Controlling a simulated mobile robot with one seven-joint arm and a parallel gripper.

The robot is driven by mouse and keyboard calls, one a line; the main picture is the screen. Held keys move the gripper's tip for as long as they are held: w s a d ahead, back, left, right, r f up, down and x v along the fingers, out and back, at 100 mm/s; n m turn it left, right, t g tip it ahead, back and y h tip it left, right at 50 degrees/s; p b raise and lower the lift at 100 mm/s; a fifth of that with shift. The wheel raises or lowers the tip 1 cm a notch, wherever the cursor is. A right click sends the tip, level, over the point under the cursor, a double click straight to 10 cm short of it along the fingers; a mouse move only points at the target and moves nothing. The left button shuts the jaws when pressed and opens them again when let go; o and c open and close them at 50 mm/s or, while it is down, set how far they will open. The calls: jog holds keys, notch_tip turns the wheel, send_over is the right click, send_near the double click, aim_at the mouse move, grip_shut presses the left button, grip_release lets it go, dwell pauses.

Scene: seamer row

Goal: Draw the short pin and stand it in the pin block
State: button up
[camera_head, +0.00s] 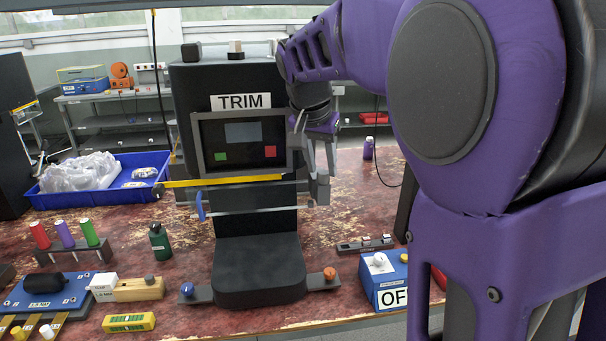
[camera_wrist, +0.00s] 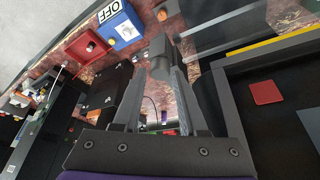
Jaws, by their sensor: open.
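A grey blocky fitting (camera_head: 319,190) sits at the right end of the clear guard bar across the TRIM machine. It also shows in the wrist view (camera_wrist: 157,54); I cannot tell whether the short pin is part of it. My gripper (camera_head: 320,170) is beside the machine's right edge, pointing down at this fitting. In the wrist view its two fingers (camera_wrist: 160,78) are apart, with the fitting at or just beyond their tips. A low dark block with small light pieces on top (camera_head: 365,244) lies on the bench to the right and may be the pin block.
The TRIM machine's panel (camera_head: 241,142) is close on the gripper's left. A blue box labelled OFF (camera_head: 384,284) stands at the bench's front right. A purple bottle (camera_head: 368,148) stands behind.

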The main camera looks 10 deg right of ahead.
jog(key=shift+x, duration=0.95)
jog(key=shift+c, duration=0.2)
grip_shut()
jog(key=shift+r, duration=0.1)
notch_tip(320, 180, up, 28)
jog(key=p, duration=0.2)
jog(key=shift+p, duration=0.35)
